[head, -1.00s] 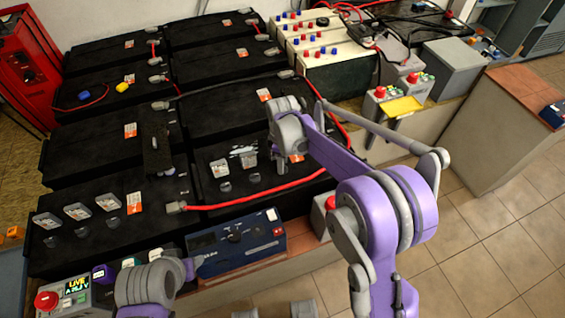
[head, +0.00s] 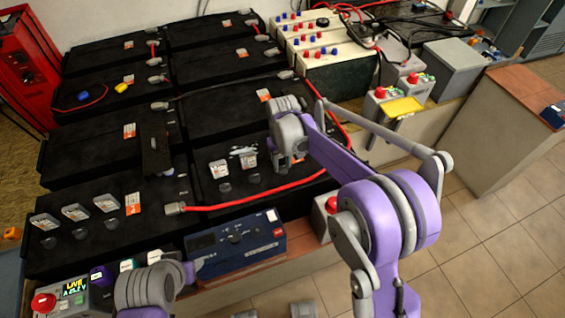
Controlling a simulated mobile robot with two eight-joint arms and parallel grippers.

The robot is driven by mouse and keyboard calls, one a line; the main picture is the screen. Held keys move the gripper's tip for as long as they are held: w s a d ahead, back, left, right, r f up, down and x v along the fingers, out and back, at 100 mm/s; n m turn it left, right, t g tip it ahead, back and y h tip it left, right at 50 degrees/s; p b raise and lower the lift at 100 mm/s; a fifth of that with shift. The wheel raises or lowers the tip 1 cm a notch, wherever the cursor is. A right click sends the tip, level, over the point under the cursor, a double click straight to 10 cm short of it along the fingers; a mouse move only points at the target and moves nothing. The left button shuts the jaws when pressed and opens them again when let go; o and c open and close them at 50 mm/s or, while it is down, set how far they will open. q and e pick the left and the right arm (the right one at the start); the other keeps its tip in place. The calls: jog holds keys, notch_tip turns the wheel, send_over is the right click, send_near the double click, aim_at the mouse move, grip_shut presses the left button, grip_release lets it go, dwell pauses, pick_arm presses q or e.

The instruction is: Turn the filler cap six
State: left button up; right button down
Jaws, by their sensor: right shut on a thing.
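Small dark round filler caps sit in a row on the front batteries, with clear labelled tags behind them. Three caps (head: 80,235) show on the front left battery (head: 150,225) and two (head: 253,179) on the front right battery (head: 215,205). The place to the right of these two, where a sixth cap would sit, is hidden by my right gripper (head: 290,158). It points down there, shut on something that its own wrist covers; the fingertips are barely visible. My left arm shows at the bottom left, but its fingers do not.
A red cable (head: 265,203) runs just in front of the right-hand caps. A blue meter box (head: 237,247) stands on the front ledge. A panel with a red button and lit display (head: 75,288) is at the lower left. A grey box (head: 452,68) stands at the back right.

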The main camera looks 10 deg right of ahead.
aim_at(283, 166)
jog(key=shift+m, duration=0.7)
jog(key=shift+c, duration=2.4)
grip_release()
jog(key=shift+r, duration=0.1)
notch_tip(283, 166, up, 11)
jog(key=p, duration=0.1)
jog(key=shift+f, duration=0.2)
